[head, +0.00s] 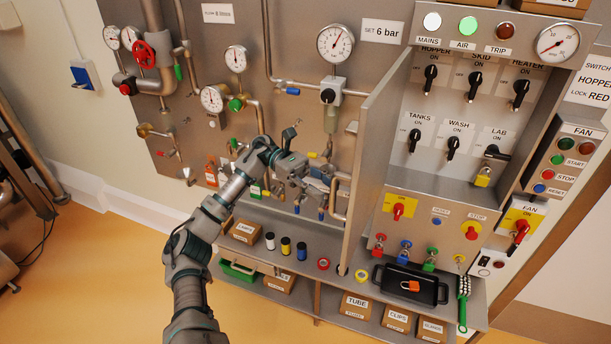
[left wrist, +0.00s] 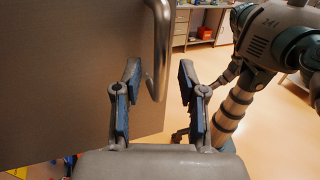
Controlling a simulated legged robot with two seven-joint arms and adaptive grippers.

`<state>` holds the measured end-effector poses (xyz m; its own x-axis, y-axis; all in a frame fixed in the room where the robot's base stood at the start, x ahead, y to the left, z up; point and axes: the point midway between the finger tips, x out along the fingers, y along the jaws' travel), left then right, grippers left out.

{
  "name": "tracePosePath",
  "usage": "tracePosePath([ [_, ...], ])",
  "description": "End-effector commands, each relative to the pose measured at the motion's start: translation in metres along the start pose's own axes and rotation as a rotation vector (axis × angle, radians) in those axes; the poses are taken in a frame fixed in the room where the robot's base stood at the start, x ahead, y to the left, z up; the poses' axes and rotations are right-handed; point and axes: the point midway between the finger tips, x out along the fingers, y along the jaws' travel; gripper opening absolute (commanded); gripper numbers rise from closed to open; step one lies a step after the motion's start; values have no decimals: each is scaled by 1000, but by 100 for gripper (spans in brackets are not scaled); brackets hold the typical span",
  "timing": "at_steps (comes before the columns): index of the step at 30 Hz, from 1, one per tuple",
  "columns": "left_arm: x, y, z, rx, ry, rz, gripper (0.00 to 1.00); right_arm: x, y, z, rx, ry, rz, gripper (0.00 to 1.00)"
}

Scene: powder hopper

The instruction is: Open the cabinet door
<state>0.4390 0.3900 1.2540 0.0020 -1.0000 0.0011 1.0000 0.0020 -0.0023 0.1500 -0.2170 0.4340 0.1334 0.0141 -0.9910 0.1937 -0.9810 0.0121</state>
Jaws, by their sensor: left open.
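The cabinet door (head: 371,165) stands swung open to the left of the cabinet, seen nearly edge-on, with the switch panel (head: 455,110) exposed. In the left wrist view the door's grey face (left wrist: 70,70) fills the left side. Its bent metal handle (left wrist: 161,50) appears between the two finger lines of my left gripper (left wrist: 158,75), with gaps on both sides. My left gripper (head: 310,180) is open, beside the door's outer face near the handle (head: 335,197) in the head view. I cannot tell the depth between fingers and handle. My right gripper is not seen.
Pipes and gauges (head: 335,43) cover the wall panel behind my left arm. A shelf below holds several small bottles (head: 286,245), cardboard boxes (head: 355,304) and a black tray (head: 432,291) under the cabinet. Orange floor (head: 110,270) is clear at left.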

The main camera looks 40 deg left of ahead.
Motion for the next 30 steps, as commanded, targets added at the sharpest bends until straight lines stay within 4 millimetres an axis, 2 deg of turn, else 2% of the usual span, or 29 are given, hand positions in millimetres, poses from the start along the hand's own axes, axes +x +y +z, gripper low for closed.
tracePosePath([
  [6, -55, 2, 0, 2, -8, 3, 41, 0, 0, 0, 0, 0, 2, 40],
  [12, -88, 2, -1, 3, -7, 3, 41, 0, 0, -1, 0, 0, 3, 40],
  [18, -99, 1, -2, 2, -5, 1, 41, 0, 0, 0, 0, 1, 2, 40],
  [30, -99, 1, -2, 0, -4, 1, 41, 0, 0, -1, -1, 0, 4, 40],
])
